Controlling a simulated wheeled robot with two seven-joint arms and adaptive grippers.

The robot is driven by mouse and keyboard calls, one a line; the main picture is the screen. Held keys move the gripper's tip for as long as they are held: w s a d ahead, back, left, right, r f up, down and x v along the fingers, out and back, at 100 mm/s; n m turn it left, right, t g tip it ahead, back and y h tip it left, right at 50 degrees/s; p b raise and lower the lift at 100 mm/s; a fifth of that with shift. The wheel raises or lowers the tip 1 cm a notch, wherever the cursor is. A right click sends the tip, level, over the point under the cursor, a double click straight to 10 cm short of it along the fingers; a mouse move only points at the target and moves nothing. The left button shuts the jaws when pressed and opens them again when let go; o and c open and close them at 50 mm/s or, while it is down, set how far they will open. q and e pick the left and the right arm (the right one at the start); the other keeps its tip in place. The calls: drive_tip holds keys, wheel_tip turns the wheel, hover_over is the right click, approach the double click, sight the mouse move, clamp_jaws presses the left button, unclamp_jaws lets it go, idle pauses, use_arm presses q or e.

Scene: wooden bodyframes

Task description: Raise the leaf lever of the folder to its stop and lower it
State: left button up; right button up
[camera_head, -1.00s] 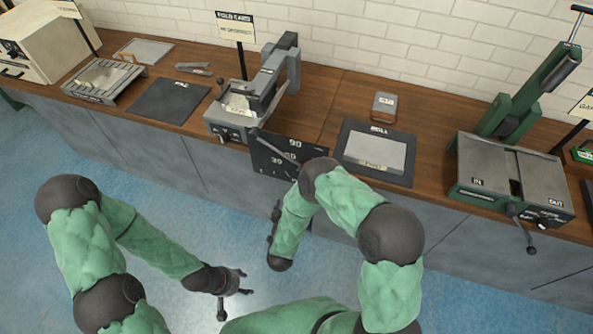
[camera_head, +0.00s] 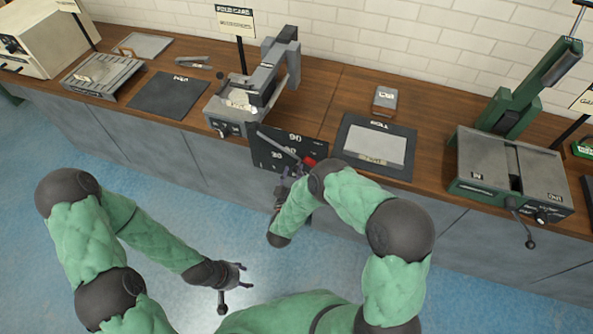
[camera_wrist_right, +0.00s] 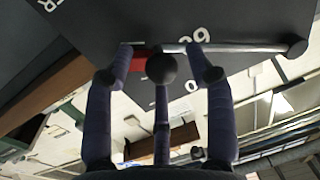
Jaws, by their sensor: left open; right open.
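The folder (camera_head: 235,108) is a grey machine on the bench with a dark angle plate (camera_head: 272,150) on its front. Its leaf lever (camera_head: 280,145) is a grey rod slanting down to the right across the plate to a red grip (camera_head: 309,161), partly hidden by my right arm. My right gripper (camera_head: 288,178) is open just below the lever. In the right wrist view its spread fingers (camera_wrist_right: 160,70) reach up to the rod (camera_wrist_right: 240,47) and red grip (camera_wrist_right: 138,62); contact is unclear. My left gripper (camera_head: 243,277) is open and empty, low over the floor.
To the right, a framed tray (camera_head: 350,163), a small box (camera_head: 385,100) and a green machine (camera_head: 505,165) stand on the bench. A dark mat (camera_head: 168,95) and a slatted tray (camera_head: 100,77) lie left of the folder. Floor before the bench is clear.

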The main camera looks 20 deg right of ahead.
drive_tip(key=shift+x, duration=1.05)
clamp_jaws()
drive_tip(key=shift+f, duration=0.1)
